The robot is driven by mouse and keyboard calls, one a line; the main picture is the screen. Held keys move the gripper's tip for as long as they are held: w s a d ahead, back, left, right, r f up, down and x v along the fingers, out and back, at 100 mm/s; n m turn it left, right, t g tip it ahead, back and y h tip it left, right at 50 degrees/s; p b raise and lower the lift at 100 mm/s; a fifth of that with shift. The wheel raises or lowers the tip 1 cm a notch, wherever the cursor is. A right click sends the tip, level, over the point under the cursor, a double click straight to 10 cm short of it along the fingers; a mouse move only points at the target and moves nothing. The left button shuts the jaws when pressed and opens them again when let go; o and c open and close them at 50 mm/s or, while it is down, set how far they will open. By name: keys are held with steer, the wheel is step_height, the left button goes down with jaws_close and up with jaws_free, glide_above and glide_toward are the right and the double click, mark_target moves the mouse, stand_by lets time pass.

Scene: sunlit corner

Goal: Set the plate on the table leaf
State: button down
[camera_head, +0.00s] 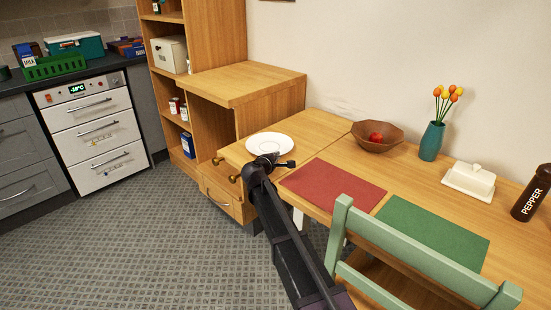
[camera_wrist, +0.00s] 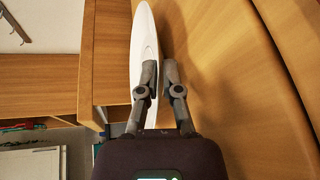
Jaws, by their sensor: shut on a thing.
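The white plate (camera_head: 270,143) lies level at the left end of the wooden table, over the table leaf (camera_head: 315,130). I cannot tell whether its underside touches the wood. My gripper (camera_head: 270,161) is shut on the plate's near rim. In the wrist view the plate (camera_wrist: 144,35) shows nearly edge-on, with the fingers of my gripper (camera_wrist: 159,72) at its rim. The wooden surface lies close on the right side of that view. My gripper hides a small part of the near rim.
A wooden bowl (camera_head: 377,137) with a red fruit, a teal vase (camera_head: 432,141), a butter dish (camera_head: 469,180) and a pepper mill (camera_head: 532,193) stand on the table. Red (camera_head: 333,184) and green (camera_head: 432,232) mats lie nearer. A green chair (camera_head: 415,247) stands in front; a wooden shelf unit (camera_head: 240,82) stands behind.

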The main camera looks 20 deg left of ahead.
steer(key=shift+f, duration=0.1)
steer(key=c, duration=1.1)
jaws_free()
steer(key=shift+s+r, duration=0.1)
steer(key=shift+r, duration=0.1)
steer(key=p+v, duration=0.3)
steer(key=v, duration=0.8)
steer(key=shift+s, duration=0.4)
